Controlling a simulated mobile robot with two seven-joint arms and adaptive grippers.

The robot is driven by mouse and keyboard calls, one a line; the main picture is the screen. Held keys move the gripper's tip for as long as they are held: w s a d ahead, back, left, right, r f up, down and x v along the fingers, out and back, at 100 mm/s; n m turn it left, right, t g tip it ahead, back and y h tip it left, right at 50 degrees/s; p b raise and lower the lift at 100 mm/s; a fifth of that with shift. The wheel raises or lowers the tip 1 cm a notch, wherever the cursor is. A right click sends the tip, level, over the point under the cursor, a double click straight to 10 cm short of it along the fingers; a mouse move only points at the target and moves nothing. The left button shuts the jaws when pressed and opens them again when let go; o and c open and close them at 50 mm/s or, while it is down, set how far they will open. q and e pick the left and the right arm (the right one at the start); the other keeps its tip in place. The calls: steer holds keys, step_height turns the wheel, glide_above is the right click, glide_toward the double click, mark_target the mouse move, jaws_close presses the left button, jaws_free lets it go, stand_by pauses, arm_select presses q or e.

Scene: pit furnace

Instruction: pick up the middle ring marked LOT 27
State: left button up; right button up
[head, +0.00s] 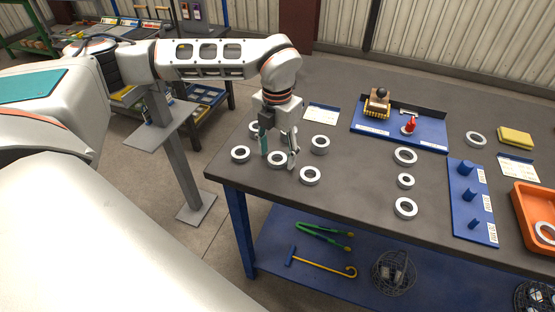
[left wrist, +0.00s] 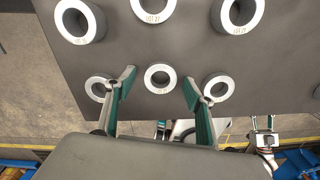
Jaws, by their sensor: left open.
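My left gripper (head: 278,160) points down over the near row of pale grey rings, open, its green-padded fingers apart. In the left wrist view its fingertips (left wrist: 160,80) stand on either side of the near row's middle ring (left wrist: 160,78), which also shows in the head view (head: 277,159). I see no grip on it; the height gap is unclear. A left ring (left wrist: 100,87) and a right ring (left wrist: 218,87) flank it; the left fingertip partly covers the left ring. The far row holds three rings, the middle one (left wrist: 155,8) cut by the frame. Small lot labels are too blurred to read surely.
What looks like my right gripper (left wrist: 262,125) is beyond the table's near edge. Three more rings stand in a column (head: 405,181), beside a blue peg board (head: 468,216). A white card (head: 322,113) lies behind the rings.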

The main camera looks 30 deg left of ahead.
arm_select(q)
steer(key=shift+f, duration=0.15)
steer(key=c, duration=1.3)
